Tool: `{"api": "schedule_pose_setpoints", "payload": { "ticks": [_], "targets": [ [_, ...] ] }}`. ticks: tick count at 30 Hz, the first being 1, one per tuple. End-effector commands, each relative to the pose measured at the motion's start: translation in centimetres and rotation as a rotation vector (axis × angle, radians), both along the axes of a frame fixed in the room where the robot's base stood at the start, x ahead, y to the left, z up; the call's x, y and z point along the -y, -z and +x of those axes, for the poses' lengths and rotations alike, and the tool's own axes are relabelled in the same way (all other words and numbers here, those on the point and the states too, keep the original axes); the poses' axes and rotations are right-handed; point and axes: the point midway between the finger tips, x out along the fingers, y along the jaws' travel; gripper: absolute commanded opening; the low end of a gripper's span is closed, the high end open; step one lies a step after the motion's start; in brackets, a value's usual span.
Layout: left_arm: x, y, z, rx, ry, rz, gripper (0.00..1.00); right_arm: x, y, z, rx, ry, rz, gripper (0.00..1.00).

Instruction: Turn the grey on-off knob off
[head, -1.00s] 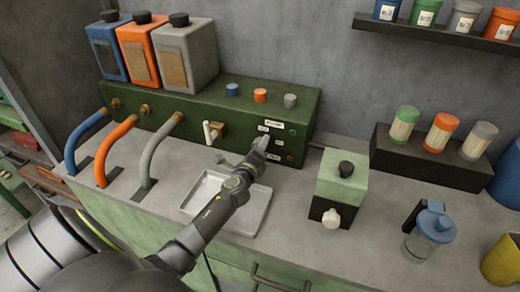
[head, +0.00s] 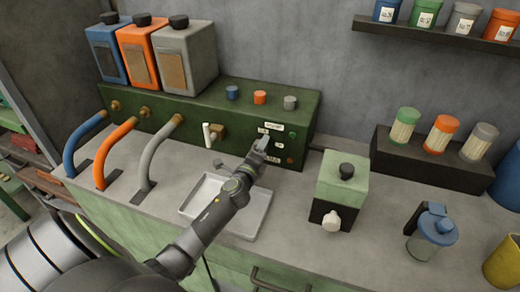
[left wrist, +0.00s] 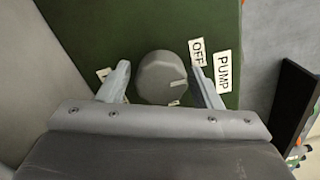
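The grey knob (left wrist: 162,77) sits on the front face of the dark green box (head: 190,115). In the left wrist view a small pale line marks the knob's face, toward its right side. A white OFF label (left wrist: 197,52) and a PUMP label (left wrist: 223,72) are to its right. Another label at its left is mostly hidden by a finger. My left gripper (left wrist: 160,84) is open, one finger on each side of the knob with visible gaps. In the head view the left gripper (head: 262,146) hides the knob. My right gripper is not in view.
Blue, orange and grey buttons (head: 261,97) top the green box. A white-handled tap (head: 208,134) stands left of my gripper, above a shallow metal tray (head: 253,215). A light green box with a black knob (head: 341,178) stands to the right on the grey counter.

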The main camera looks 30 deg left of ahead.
Motion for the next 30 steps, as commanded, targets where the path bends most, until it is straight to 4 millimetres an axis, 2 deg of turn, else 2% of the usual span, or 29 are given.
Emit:
{"api": "schedule_pose_setpoints", "payload": {
  "ticks": [10,14,20,30],
  "targets": [
    [0.0,-0.1,-0.1,0.0,0.0,0.002,0.65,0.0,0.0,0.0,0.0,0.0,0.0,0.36],
    [0.2,0.0,-1.0,-0.002,0.0,0.003,0.65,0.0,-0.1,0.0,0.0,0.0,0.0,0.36],
    [1.1,0.1,-4.5,-0.002,-0.001,0.0,0.65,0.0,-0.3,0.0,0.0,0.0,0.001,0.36],
    [2.7,0.1,-11.6,-0.002,-0.001,0.0,0.65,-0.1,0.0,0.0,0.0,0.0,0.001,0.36]
  ]
}}
